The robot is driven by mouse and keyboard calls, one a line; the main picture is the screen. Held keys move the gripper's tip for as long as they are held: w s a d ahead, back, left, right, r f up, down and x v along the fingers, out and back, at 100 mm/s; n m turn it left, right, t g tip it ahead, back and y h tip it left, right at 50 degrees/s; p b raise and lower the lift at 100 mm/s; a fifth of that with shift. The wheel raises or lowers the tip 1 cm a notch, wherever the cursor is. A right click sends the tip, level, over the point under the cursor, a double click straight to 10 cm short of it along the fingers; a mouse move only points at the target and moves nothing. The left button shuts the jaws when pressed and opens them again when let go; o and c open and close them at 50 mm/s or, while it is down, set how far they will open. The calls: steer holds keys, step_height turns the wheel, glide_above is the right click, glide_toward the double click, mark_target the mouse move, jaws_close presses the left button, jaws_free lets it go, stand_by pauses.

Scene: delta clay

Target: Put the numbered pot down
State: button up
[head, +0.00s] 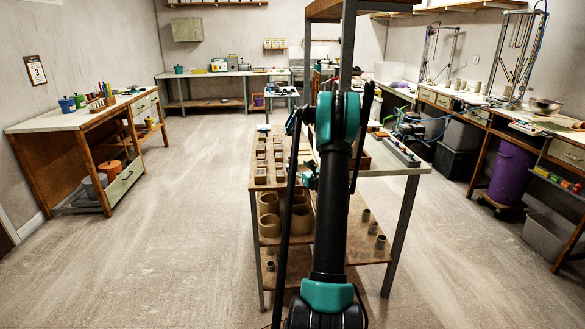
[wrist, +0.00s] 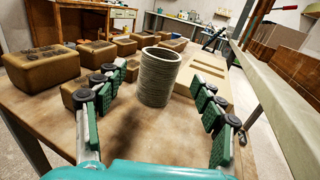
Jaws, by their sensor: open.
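A grey ribbed, cylindrical pot (wrist: 160,80) stands upright on a brown wooden shelf top (wrist: 125,140) in the wrist view. It is open at the top, and no number shows on the side facing me. My gripper (wrist: 157,88) is open, with its green-padded fingers to the left and right of the pot. There is a visible gap between the pot and the fingers on both sides. In the head view my own arm hides the pot and the gripper.
Several brown square pots (wrist: 45,70) with dark tops stand left and behind; one sits close by the left fingers. A pale slab (wrist: 208,75) lies right of the pot. A raised pale ledge (wrist: 270,95) runs along the right. The floor (head: 190,200) left of the shelf is clear.

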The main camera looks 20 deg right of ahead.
mark_target(295, 163)
steer(key=w, duration=0.5)
steer(key=shift+w+a, duration=0.2)
steer(key=shift+a, duration=0.1)
steer(key=shift+c, duration=0.5)
steer(key=c, duration=1.3)
steer(key=shift+r, duration=0.1)
